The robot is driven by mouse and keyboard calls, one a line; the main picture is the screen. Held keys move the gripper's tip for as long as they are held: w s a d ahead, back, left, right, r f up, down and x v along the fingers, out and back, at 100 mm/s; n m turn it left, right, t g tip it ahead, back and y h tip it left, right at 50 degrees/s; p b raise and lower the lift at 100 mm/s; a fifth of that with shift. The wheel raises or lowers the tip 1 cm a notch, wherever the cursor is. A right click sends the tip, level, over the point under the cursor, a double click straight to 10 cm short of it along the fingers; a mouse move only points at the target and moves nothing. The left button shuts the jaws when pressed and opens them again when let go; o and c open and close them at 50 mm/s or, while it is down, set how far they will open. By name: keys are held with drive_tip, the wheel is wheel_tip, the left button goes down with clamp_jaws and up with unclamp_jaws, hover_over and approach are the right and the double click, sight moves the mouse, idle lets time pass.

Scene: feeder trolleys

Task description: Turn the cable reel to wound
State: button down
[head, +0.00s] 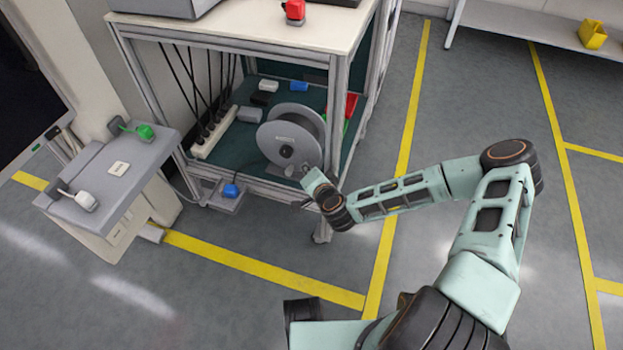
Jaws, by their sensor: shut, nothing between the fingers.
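The cable reel (276,128) is a grey drum with round flanges. It stands on the dark green lower shelf of the workbench, with its face turned towards the front left. A pale label sits on its face, with a hub in the middle and a small knob low on the face. My gripper (306,198) is at the end of my arm, in front of the reel's lower right edge. It is small in view and partly hidden by my own wrist. It is shut with nothing in it. I cannot tell whether it touches the reel.
A bench post (336,115) stands right of the reel. A power strip (214,133) with black cables lies left of it. Small grey, black and blue blocks and red and green items share the shelf. A grey trolley (110,180) stands at left. Floor at right is clear.

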sight(291, 170)
drive_tip(key=w+a+f+b, duration=0.1)
drive_tip(key=a+f, duration=0.2)
drive_tip(key=shift+w+b, duration=0.35)
drive_tip(key=shift+w, duration=0.05)
drive_tip(key=shift+f, duration=0.1)
drive_tip(key=shift+a, duration=0.15)
drive_tip(key=shift+w+a+f+p, duration=0.2)
drive_tip(key=shift+a+f+p, duration=0.05)
drive_tip(key=shift+a+p, duration=0.3)
drive_tip(key=shift+f, duration=0.1)
drive_tip(key=shift+a+f, duration=0.1)
drive_tip(key=shift+a, duration=0.05)
